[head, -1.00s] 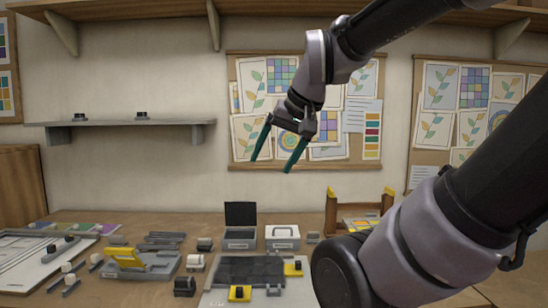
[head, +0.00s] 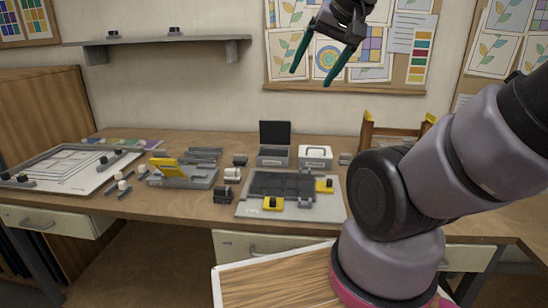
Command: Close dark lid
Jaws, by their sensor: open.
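A small grey box with a dark lid (head: 275,133) stands at the back of the workbench, near its middle. The dark lid is raised upright at the back of the box, so the box (head: 273,157) is open at the top. Its contents are too small to make out. My gripper (head: 310,78) is open and empty, with two teal fingers pointing down. It is in the air in front of the pinned-up sheets, above and to the right of the box in the picture, touching nothing.
A white box with a handle (head: 315,155) stands just right of the dark-lidded box. A grey board with a dark panel and yellow clamps (head: 245,208) lies in front. Black and white small blocks (head: 223,194) sit to the left. A wooden rack (head: 367,131) stands at right.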

